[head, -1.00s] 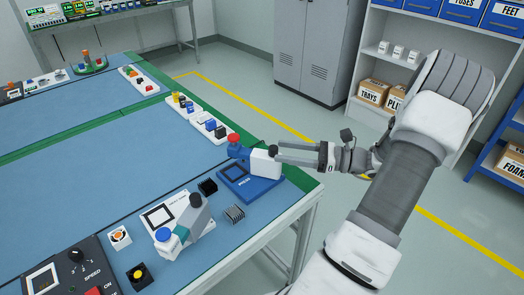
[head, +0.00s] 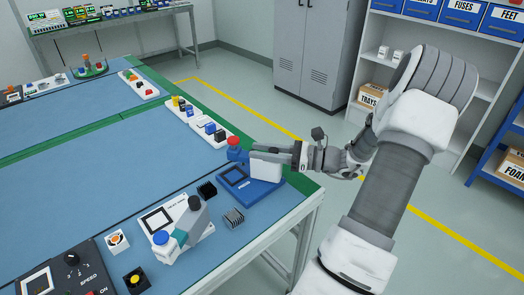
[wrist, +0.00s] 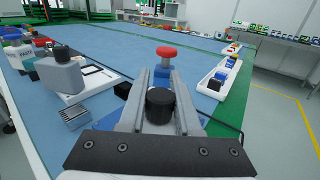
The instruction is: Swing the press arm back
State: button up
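The blue press (head: 262,193) stands on the table's near right corner, with a white block (head: 267,167), a blue arm (head: 237,154) and a red knob (head: 233,142) at the arm's far end. My gripper (head: 257,147) reaches in from the right over the white block. In the wrist view my gripper (wrist: 163,78) has its two fingers apart, one on each side of a black round cap (wrist: 160,104). The red knob (wrist: 166,52) shows beyond the fingertips. Whether the fingers touch the arm is hidden. The press's base is mostly hidden in the wrist view.
A finned heat sink (head: 234,217) and a black block (head: 207,190) lie between. Floor right of the table is clear.

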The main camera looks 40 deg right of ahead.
grip_shut()
dwell(1.0)
